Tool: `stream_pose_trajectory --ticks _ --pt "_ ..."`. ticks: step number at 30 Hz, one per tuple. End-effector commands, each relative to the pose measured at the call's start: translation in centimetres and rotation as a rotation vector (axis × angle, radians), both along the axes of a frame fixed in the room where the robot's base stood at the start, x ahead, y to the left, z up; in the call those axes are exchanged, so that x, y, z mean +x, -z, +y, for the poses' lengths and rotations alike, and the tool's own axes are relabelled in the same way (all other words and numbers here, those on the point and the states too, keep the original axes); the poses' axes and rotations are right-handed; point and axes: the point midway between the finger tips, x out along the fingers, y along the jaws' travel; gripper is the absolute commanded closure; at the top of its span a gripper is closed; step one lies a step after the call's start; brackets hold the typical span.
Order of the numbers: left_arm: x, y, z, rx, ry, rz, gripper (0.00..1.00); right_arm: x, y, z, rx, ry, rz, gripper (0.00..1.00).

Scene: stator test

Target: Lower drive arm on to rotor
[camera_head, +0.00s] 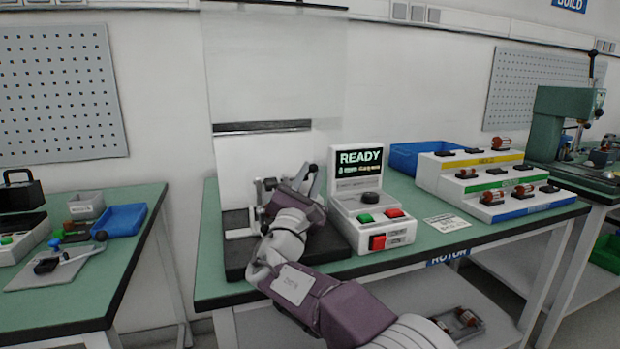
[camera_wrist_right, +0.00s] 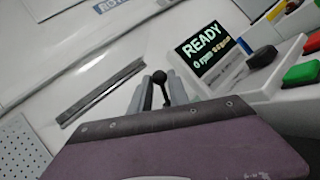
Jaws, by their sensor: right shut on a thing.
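My right gripper (camera_head: 304,178) is over the test rig on the middle table. In the right wrist view its two grey fingers (camera_wrist_right: 160,92) are closed around a black ball-ended handle (camera_wrist_right: 158,77), which looks like the drive arm's handle. The rig's dark base (camera_head: 236,262) and a white bracket (camera_head: 240,232) show left of my arm. A grey and black part of the rig (camera_head: 264,186) shows beside the gripper. My wrist hides most of the rig, so I cannot see a rotor in it or the arm's height above one. My left gripper is not in view.
The control box (camera_head: 362,205) stands close right of the gripper; its screen (camera_head: 359,162) reads READY. It has green and red buttons. A blue bin (camera_head: 415,157) and a stepped rack (camera_head: 490,178) with several rotors stand further right. A white card (camera_head: 447,222) lies in front.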

Motion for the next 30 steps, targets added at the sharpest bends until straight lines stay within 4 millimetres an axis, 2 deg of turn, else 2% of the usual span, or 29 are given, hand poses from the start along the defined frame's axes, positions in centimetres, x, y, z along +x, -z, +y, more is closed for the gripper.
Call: stream_pose_trajectory --ticks 1,9,10,12,22,30 --pt "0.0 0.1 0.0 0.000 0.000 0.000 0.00 0.2 0.5 0.1 -0.002 -0.003 0.012 1.00" --pt "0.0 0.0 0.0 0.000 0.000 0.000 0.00 0.2 0.6 0.1 -0.003 -0.003 0.014 1.00" --pt "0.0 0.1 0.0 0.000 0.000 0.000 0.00 0.2 0.6 0.1 -0.003 -0.003 0.014 0.70" --pt "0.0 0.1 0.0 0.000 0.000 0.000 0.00 0.2 0.6 0.1 -0.003 -0.004 0.013 0.57" --pt "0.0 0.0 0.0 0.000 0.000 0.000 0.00 -0.3 0.4 0.2 -0.001 -0.003 0.007 0.57" --pt "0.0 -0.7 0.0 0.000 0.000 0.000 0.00 -5.2 2.5 1.8 -0.004 -0.005 0.010 0.57"
